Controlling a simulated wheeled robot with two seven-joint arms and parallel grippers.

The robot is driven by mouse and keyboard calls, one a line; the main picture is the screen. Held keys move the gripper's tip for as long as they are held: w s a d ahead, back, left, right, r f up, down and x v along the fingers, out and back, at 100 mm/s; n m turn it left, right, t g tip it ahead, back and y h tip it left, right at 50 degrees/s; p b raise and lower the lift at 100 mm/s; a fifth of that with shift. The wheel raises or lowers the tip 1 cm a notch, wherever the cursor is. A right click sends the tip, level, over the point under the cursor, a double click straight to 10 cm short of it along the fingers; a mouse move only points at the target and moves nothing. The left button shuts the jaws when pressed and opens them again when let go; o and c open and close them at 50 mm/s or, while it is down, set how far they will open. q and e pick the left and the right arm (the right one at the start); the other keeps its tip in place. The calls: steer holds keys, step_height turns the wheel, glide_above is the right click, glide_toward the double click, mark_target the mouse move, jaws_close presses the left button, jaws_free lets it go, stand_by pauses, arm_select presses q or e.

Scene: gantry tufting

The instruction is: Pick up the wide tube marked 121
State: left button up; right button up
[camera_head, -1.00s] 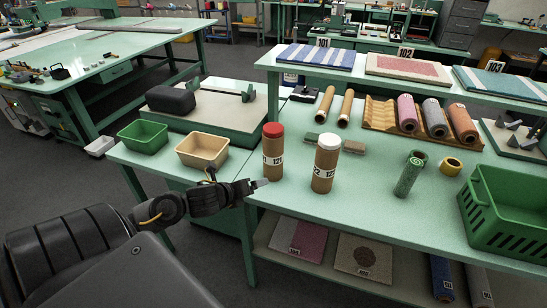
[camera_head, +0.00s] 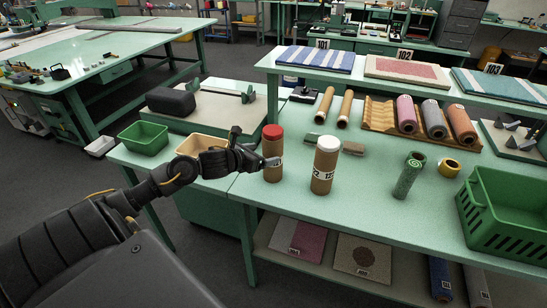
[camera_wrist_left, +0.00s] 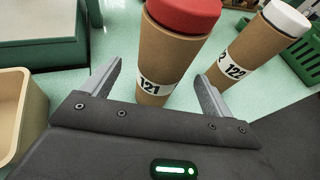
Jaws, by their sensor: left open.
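The wide tube marked 121 (camera_head: 272,165) is a brown cardboard tube with a red cap and a white label. It stands upright on the green table; in the left wrist view the tube (camera_wrist_left: 165,60) stands just ahead, between the lines of the open fingers. My left gripper (camera_head: 268,162) is at its left side, and in the left wrist view its open fingers (camera_wrist_left: 160,88) hold nothing. I cannot tell whether a finger touches the tube. A similar tube marked 122 (camera_head: 324,165) with a white cap stands upright to the right. My right gripper is not in view.
A tan bin (camera_head: 200,143) and a green bin (camera_head: 144,138) stand left of the tube. The table front is clear.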

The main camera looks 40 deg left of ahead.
arm_select(q)
steer(key=shift+w+f, duration=0.15)
steer(key=shift+w, duration=0.15)
steer(key=p+x, duration=0.2)
steer(key=x, duration=0.2)
steer(key=shift+w+d+p, duration=0.2)
steer(key=shift+p, duration=0.15)
steer(key=shift+w+f, duration=0.15)
steer(key=shift+w, duration=0.15)
steer(key=shift+s, duration=0.1)
steer(key=shift+c, duration=1.4)
steer(key=c, duration=0.8)
